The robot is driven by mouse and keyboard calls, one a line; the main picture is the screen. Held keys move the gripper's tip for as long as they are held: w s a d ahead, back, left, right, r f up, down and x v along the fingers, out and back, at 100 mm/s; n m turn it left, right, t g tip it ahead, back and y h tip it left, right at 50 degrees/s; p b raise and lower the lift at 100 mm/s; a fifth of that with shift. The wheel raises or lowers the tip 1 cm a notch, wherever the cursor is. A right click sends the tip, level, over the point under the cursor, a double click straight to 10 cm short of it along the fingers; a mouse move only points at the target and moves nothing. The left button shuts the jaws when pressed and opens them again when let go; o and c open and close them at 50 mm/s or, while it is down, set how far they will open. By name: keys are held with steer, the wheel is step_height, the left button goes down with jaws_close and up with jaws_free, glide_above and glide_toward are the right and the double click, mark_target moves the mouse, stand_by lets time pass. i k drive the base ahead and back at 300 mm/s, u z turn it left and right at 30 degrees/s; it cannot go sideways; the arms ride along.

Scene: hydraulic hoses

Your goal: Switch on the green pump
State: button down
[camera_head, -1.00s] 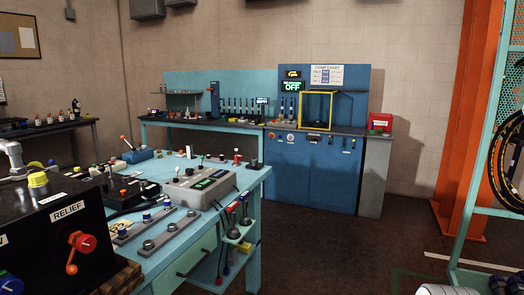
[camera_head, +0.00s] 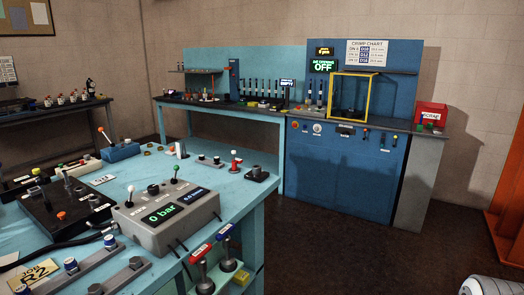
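A grey pump box (camera_head: 168,216) sits on the near light-blue bench. Its sloped front has a display reading "0 bar" in green and a second, smaller display with bluish text. A lever with a green knob (camera_head: 175,170) stands at the back of the box, and a lever with a white knob (camera_head: 130,190) stands at its left. A black knob (camera_head: 153,189) is between them. I cannot tell which control is the pump switch. My gripper is not visible. White rounded parts at the bottom right edge look like my arm.
The light-blue bench (camera_head: 240,190) also carries a black block with levers (camera_head: 62,210) and fittings. Red- and blue-handled tools (camera_head: 203,270) stand at its front corner. Behind is a blue crimp station (camera_head: 340,175) with a yellow frame and an "OFF" sign. Dark floor (camera_head: 340,245) at right is clear.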

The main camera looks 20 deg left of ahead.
mark_target(174, 181)
steer(key=u, duration=0.65)
steer(key=i, duration=1.1)
steer(key=u, duration=0.9)
steer(key=k, duration=0.8)
steer(key=u, duration=0.1)
steer(key=i, duration=0.85)
steer(key=z, duration=0.05)
